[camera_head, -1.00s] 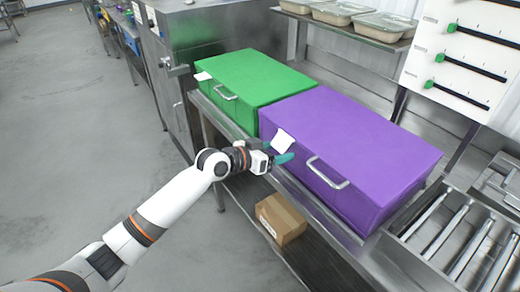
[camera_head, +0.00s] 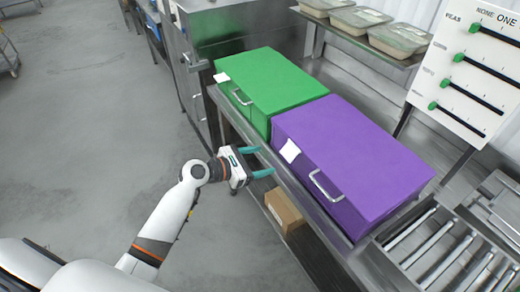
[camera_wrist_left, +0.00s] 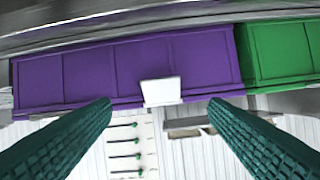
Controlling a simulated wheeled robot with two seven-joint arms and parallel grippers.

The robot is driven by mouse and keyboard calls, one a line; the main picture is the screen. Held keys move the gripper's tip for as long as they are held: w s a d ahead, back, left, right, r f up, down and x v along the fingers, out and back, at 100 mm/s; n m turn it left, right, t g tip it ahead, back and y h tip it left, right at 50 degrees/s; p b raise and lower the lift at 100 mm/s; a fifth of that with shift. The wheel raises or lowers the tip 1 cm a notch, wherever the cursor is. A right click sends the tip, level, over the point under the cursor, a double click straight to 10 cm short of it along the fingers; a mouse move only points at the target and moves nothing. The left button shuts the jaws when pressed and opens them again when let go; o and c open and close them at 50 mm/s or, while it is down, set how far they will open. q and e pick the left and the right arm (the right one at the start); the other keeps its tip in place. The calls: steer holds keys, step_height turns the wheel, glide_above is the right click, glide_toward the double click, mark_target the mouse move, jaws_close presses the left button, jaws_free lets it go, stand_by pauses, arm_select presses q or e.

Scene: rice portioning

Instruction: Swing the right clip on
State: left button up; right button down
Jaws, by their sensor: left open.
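The purple box (camera_head: 355,155) stands on the metal counter with a metal handle (camera_head: 325,186) on its front. A white clip or tab (camera_head: 290,150) sits at the upper left of that front; it also shows in the left wrist view (camera_wrist_left: 161,91). The green box (camera_head: 270,85) stands to its left, with its own white tab (camera_head: 222,77). My left gripper (camera_head: 258,161) is open and empty, its teal fingers pointing at the purple box's front, left of the white tab and apart from it. In the wrist view the tab appears between the fingertips. My right gripper is out of view.
A cardboard box (camera_head: 284,211) lies on the lower shelf below the counter. Metal rollers (camera_head: 435,245) lie to the right. Lidded trays (camera_head: 360,20) stand on an upper shelf, and a white slider panel (camera_head: 470,70) is at the upper right.

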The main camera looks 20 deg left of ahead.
mark_target(286, 155)
arm_select(q)
steer(key=shift+n, duration=0.7)
steer(key=b+x, duration=0.4)
steer(key=shift+w+f, duration=0.1)
steer(key=shift+f, duration=0.3)
steer(key=x, duration=0.4)
steer(key=shift+d+r+p, duration=0.1)
steer(key=shift+r+p, duration=0.15)
steer(key=shift+p, duration=0.15)
steer(key=c, duration=0.6)
